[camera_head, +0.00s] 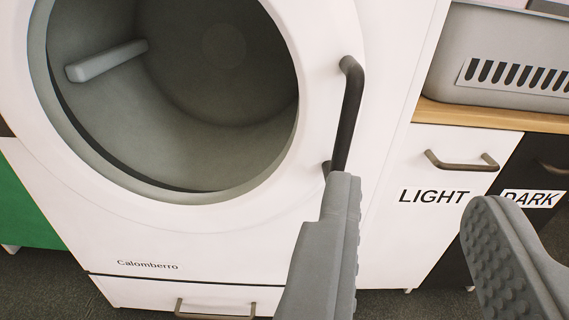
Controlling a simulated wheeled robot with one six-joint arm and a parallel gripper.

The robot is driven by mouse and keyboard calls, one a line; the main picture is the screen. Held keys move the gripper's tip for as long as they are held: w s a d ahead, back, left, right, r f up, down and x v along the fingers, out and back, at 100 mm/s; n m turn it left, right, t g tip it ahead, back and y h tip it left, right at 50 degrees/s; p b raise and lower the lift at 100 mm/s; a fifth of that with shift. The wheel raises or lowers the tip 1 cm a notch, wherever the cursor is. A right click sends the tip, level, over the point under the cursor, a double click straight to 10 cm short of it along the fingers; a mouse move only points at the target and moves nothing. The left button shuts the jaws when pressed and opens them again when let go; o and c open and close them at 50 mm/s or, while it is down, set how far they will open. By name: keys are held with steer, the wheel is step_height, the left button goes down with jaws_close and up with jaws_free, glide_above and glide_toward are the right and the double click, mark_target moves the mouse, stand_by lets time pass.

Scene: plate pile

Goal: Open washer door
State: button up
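The white washer (235,245) fills the left and middle of the view. Its round door (322,45) has a white ring around a wide round window, through which the grey drum shows; the door looks closed. A dark bar handle (349,115) stands upright on the right side of the door ring. My gripper (415,190) is open, with its two grey fingers wide apart and nothing between them. The left fingertip is at the lower end of the handle in the picture and overlaps it; I cannot tell whether it touches. The right finger is well to the right of the handle.
A cabinet right of the washer has a white front marked LIGHT (435,195) and a black front marked DARK (533,197), with bar handles. A grey slotted basket (450,80) sits on its wooden top (470,115). A drawer handle (215,312) is low on the washer. The floor is dark.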

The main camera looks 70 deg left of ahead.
mark_target(348, 124)
step_height(348, 124, down, 4)
steer(key=g+y, duration=0.1)
steer(key=x, duration=1.7)
steer(key=shift+s+a+f, duration=0.1)
steer(key=shift+s+a, duration=0.25)
steer(key=shift+a, duration=0.05)
jaws_close()
